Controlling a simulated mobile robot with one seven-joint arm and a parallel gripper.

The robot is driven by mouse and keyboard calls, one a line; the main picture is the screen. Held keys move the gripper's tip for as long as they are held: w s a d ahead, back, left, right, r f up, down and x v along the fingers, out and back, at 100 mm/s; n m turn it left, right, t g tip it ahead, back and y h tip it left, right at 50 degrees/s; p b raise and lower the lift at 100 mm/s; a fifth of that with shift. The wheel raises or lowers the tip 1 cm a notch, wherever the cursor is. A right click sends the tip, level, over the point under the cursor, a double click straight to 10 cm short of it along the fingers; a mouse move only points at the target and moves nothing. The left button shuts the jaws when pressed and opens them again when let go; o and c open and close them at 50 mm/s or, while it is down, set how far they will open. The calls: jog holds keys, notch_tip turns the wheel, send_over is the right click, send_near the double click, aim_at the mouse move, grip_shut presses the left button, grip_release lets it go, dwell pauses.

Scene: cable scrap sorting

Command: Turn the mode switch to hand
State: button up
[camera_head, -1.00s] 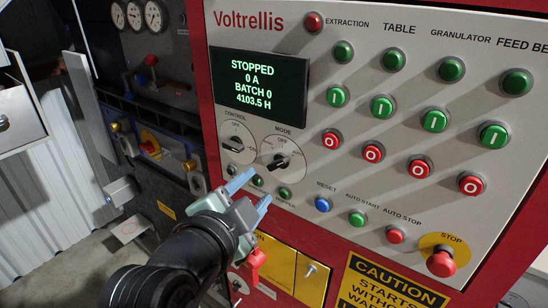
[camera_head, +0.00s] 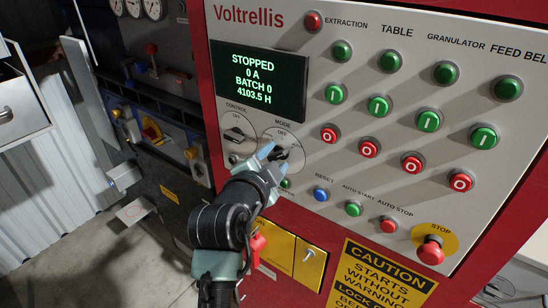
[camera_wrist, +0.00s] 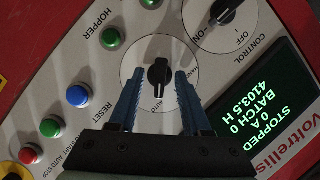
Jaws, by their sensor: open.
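The mode switch (camera_head: 281,154) is a black rotary knob on a round pale dial, at the lower left of the grey control panel. In the wrist view the mode switch (camera_wrist: 159,72) stands between the two blue fingers, its bar running up and down the picture. My gripper (camera_head: 273,154) is open, with its fingers on either side of the knob. The wrist view shows my gripper (camera_wrist: 159,76) with a gap between each finger and the knob.
The control switch (camera_head: 235,135) sits left of the mode dial. Above is the display (camera_head: 250,83), reading STOPPED. A blue reset button (camera_head: 321,195) and a green button (camera_head: 353,209) lie close to the right. A red stop button (camera_head: 431,251) is at the lower right.

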grip_shut()
dwell(0.4)
jog(key=n+g, duration=0.1)
jog(key=n+h, duration=0.1)
jog(key=n, duration=0.1)
jog(key=shift+w+a+r+g+h+p, duration=0.1)
jog(key=shift+r+g+h+p, duration=0.1)
jog(key=shift+g+h+p, duration=0.15)
jog(key=n+g+h, duration=0.1)
jog(key=n, duration=0.3)
jog(key=shift+w+a+g+h, duration=0.15)
jog(key=shift+g+h, duration=0.2)
jog(key=n+h, duration=0.1)
jog(key=n, duration=0.1)
jog(key=n+g+h+b, duration=0.1)
jog(key=shift+w+a+f+n, duration=0.1)
jog(key=shift+a+f+n, duration=0.1)
jog(key=shift+n, duration=0.2)
jog(key=n+g+h+b, duration=0.1)
jog(key=n+h, duration=0.1)
jog(key=n, duration=0.1)
